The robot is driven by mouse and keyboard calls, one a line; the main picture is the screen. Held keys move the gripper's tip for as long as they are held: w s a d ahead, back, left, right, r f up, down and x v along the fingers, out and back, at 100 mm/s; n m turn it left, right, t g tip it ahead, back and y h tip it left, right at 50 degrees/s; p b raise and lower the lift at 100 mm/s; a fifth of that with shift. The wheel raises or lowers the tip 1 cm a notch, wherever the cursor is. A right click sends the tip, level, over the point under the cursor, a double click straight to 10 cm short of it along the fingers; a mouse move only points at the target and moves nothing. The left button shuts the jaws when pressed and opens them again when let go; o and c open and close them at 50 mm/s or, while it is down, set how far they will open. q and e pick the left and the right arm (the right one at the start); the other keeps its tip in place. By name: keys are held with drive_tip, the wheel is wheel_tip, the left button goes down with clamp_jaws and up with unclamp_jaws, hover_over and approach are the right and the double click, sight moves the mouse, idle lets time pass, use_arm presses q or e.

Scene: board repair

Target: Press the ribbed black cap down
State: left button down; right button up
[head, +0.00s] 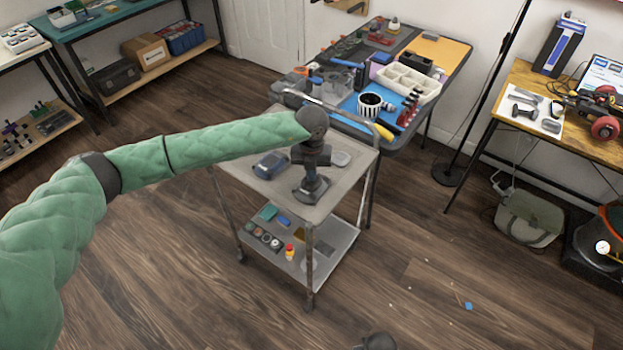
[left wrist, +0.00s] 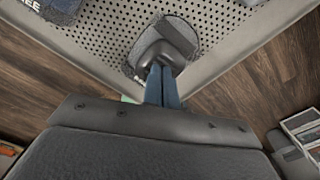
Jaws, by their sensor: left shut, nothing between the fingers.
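My left gripper (head: 312,180) reaches down over the near corner of the grey cart's top. Its two blue-grey fingers (left wrist: 162,72) are shut together and empty in the left wrist view. Their tips are at a dark rounded piece (left wrist: 152,46) with a flat dark bar (left wrist: 175,36) across it, which looks like the black cap. It sits on a speckled grey round patch on the perforated cart top (left wrist: 100,35). The fingers hide part of it, and I cannot tell contact or clear ribs. In the head view the gripper covers most of it.
A blue-grey device (head: 270,164) and a light grey rounded object (head: 340,158) lie on the cart top. The cart's lower shelf (head: 335,245) holds small parts. A crowded workbench (head: 455,60) stands just behind. The wooden floor (head: 190,270) in front is mostly clear.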

idle(0.6)
use_arm(q)
wheel_tip(320, 180, up, 8)
drive_tip(key=p, duration=0.2)
idle(0.8)
drive_tip(key=shift+f, duration=0.1)
